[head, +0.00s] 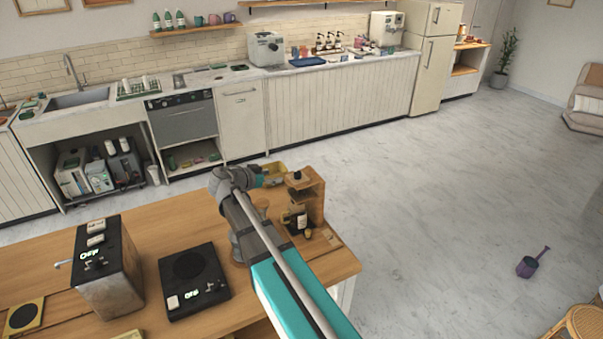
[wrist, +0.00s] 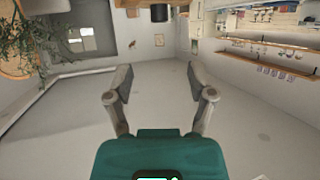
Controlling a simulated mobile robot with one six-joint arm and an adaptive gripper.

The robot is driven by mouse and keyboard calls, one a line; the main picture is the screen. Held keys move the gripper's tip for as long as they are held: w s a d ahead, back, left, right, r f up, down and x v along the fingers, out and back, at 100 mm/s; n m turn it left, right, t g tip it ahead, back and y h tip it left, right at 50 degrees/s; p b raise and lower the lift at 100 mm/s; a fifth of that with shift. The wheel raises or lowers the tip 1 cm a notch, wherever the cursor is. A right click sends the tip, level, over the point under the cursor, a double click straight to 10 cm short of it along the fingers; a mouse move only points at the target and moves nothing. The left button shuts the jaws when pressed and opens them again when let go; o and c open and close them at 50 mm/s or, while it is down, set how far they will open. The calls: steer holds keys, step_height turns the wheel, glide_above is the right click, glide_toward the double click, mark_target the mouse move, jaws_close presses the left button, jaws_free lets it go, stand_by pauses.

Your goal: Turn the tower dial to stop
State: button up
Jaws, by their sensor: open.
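A wooden tower stand (head: 314,200) stands near the right end of the wooden counter.
A black machine (head: 106,268) and a flat black hob-like unit (head: 193,281) stand on the counter (head: 165,222) to the left. My arm hides part of the counter. The floor (head: 440,190) to the right is mostly clear.

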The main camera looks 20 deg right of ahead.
mark_target(296, 173)
steer(key=b+x, duration=0.4)
steer(key=x, duration=0.7)
steer(key=shift+d+f, duration=0.1)
steer(key=shift+f, duration=0.1)
steer(key=shift+b+x, duration=0.4)
steer(key=shift+x, duration=0.5)
steer(key=shift+r, duration=0.15)
